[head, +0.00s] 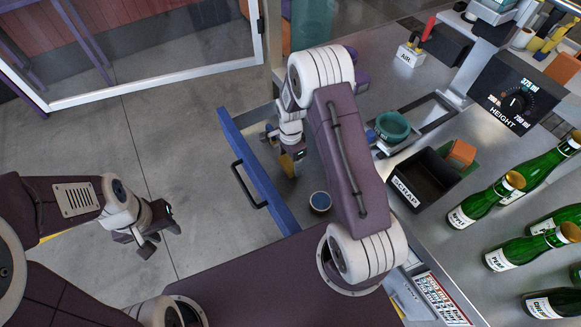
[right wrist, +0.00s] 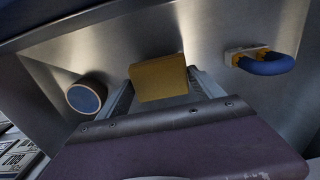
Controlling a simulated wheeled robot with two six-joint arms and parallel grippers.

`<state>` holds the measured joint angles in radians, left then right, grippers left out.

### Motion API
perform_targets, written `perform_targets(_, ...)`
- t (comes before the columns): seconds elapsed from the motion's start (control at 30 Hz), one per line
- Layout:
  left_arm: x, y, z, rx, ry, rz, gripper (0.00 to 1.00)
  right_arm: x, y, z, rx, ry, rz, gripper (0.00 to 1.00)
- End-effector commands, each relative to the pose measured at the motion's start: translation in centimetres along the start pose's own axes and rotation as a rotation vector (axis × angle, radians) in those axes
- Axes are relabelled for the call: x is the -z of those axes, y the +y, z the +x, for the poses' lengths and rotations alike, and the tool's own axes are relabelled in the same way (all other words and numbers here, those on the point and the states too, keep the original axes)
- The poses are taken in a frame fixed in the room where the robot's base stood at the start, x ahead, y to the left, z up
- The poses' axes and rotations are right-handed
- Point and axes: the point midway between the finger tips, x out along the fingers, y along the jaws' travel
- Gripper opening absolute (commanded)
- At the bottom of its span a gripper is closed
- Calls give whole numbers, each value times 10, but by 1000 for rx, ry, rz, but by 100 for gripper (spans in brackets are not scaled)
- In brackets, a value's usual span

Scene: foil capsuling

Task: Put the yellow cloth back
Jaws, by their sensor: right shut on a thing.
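The yellow cloth (right wrist: 160,76) is a small folded block between the two fingers of my right gripper (right wrist: 160,95). In the head view, the cloth (head: 287,165) hangs under that gripper, over or inside the open drawer (head: 256,172) with the blue front. I cannot tell whether the cloth touches the drawer floor. My right arm hides part of the drawer. My left gripper (head: 158,238) is open and empty over the grey floor at the left, away from the drawer.
A round blue-topped tin (head: 320,201) stands in the drawer, and a blue-handled tool (right wrist: 265,64) lies there too.

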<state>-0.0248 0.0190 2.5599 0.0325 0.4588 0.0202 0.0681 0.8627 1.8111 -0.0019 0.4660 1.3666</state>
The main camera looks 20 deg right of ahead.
Motion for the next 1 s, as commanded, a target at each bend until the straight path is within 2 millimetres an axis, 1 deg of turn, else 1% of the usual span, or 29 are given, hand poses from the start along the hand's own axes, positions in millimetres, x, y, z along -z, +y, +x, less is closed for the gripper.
perform_targets(0.07,0,0,0,0,0,0,36,0,0,4,-1,0,0,38)
perform_targets(0.2,0,0,0,0,0,0,36,0,1,30,-4,-1,-1,38)
perform_targets(0.3,0,0,0,0,0,0,36,0,1,41,-2,0,-1,38)
perform_targets(0.53,0,0,0,0,0,0,36,0,0,41,0,0,-1,38)
perform_targets(0.67,0,0,3,0,0,0,36,0,0,46,0,0,-1,38)
perform_targets(0.7,0,0,2,0,0,0,36,0,0,45,0,0,-1,82)
perform_targets(0.77,0,0,2,0,0,0,36,0,0,45,0,0,-1,98)
perform_targets(1.0,0,0,2,0,0,0,36,0,0,44,0,0,-1,98)
